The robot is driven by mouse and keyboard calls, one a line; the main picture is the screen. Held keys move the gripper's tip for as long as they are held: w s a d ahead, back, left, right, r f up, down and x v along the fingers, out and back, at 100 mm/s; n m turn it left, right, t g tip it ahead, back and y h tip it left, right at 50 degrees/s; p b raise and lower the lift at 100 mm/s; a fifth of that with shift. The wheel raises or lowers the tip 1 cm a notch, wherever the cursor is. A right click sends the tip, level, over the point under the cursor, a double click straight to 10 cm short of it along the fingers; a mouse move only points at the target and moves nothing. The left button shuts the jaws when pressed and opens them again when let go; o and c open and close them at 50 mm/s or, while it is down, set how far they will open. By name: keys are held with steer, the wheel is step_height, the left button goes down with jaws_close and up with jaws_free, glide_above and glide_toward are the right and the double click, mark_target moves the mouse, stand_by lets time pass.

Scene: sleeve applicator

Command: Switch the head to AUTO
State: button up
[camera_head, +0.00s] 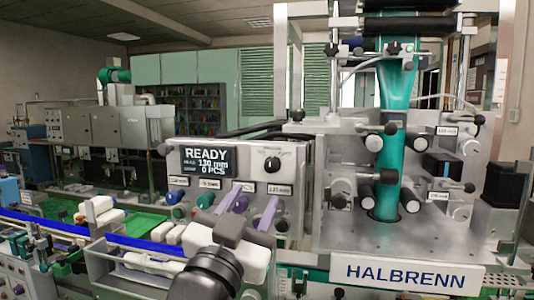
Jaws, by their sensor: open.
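The grey control panel (172,184) of the applicator stands in the middle of the head view. Its dark display (206,162) reads READY, 130 mm and 0 PCS. A black rotary knob (272,164) is at the panel's upper right; its position marks are too small to read. A row of coloured buttons, including a teal one (205,201), sits lower on the panel. No AUTO label is legible. My gripper (256,190) is open and empty in front of the panel, its two lilac fingers pointing up below the knob. They hide part of the lower row and labels.
The sleeve machine, with HALBRENN plate (408,276), teal film (388,165) and rollers, stands right of the panel. A conveyor with blue rails (150,247) and white bottles (97,208) runs at lower left. Grey cabinets (110,127) stand behind.

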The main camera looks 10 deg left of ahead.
mark_target(270, 169)
steer(key=p+x, duration=0.2)
steer(key=x, duration=0.6)
steer(key=shift+c, duration=0.2)
jaws_close()
